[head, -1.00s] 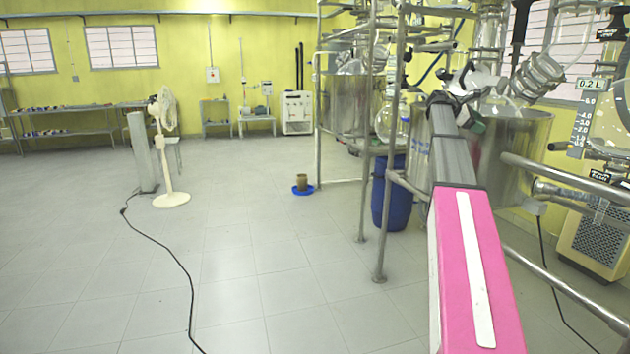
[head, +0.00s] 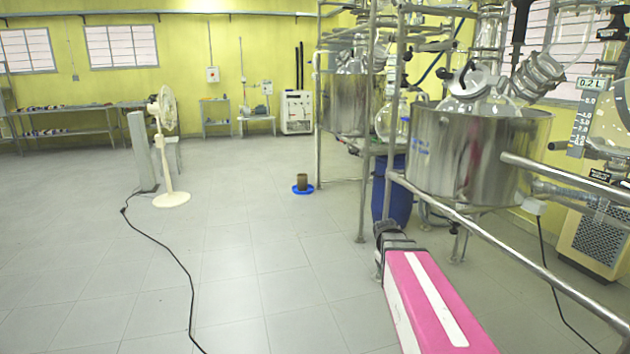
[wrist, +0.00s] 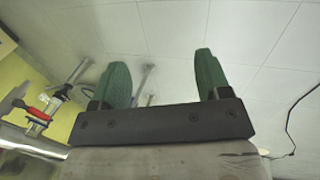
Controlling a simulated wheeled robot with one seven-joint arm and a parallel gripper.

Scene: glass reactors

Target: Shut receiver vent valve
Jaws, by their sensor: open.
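My gripper (wrist: 162,68) is open and empty in the wrist view, its two green fingers wide apart above the pale tiled floor. In the head view my gripper is not seen. A metal fitting with a red part (wrist: 38,115) shows at the left of the wrist view, beside and apart from the fingers. I cannot tell whether it is the receiver vent valve. A glass vessel (head: 612,130) with a scale and a "0.2 L" label is cut off by the right edge of the head view.
A steel reactor pot (head: 470,155) stands behind metal rails (head: 465,215) at the right. A round glass flask (head: 391,122) hangs above a blue drum (head: 392,190). A white fan (head: 165,145) and a black cable (head: 165,250) are at the left.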

